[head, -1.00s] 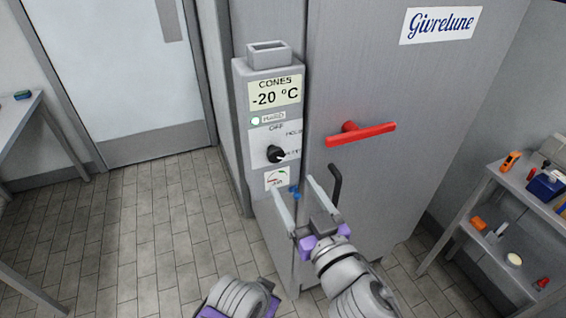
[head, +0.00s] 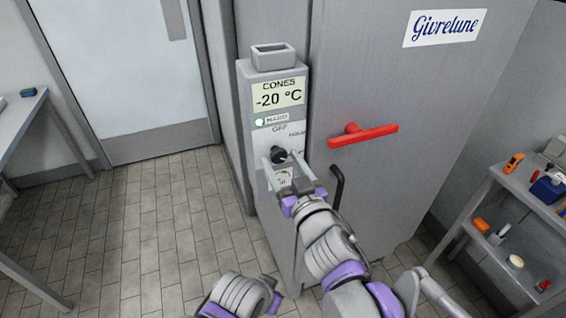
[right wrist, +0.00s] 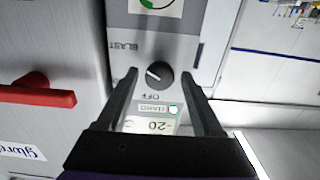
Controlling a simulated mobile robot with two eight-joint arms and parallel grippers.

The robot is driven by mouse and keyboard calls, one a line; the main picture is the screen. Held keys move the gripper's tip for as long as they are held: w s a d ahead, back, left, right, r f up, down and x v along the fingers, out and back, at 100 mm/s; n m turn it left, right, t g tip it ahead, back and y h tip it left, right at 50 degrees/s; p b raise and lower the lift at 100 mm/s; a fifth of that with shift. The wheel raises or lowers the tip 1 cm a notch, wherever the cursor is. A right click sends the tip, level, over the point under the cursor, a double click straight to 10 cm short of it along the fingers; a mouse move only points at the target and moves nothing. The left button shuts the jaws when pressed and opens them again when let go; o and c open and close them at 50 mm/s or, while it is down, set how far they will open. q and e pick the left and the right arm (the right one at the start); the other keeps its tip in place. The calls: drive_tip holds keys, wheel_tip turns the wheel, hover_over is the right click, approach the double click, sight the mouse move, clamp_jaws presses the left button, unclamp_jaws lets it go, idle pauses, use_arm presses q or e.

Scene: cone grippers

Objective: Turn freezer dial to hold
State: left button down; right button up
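The freezer dial (head: 279,156) is a black round knob on the grey control box. In the right wrist view the dial (right wrist: 160,75) shows a white mark pointing toward the word BLAST. The OFF label (head: 280,128) is above the dial in the head view, and the HOLD label (head: 297,134) is at its upper right, partly hidden. My right gripper (head: 282,158) is open, with one finger on each side of the dial. In the right wrist view gaps show between dial and fingers; I cannot tell whether the fingertips reach its depth.
A display (head: 278,95) reads CONES -20 °C, with a lit HARD lamp (head: 260,122) below it. A red handle (head: 362,135) and a black hooked handle (head: 337,185) are on the freezer to the right. A shelf (head: 500,205) with small items stands at far right.

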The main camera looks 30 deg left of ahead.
clamp_jaws()
drive_tip(key=shift+n, duration=0.3)
drive_tip(key=n, duration=0.2)
drive_tip(key=shift+n, duration=0.4)
drive_tip(key=n, duration=0.2)
drive_tip(key=shift+n+p, duration=0.3)
drive_tip(key=shift+p, duration=0.1)
drive_tip(key=n+p, duration=0.1)
drive_tip(key=n, duration=0.4)
drive_tip(key=shift+w+n, duration=0.1)
drive_tip(key=shift+n, duration=0.2)
drive_tip(key=shift+o, duration=1.2)
unclamp_jaws()
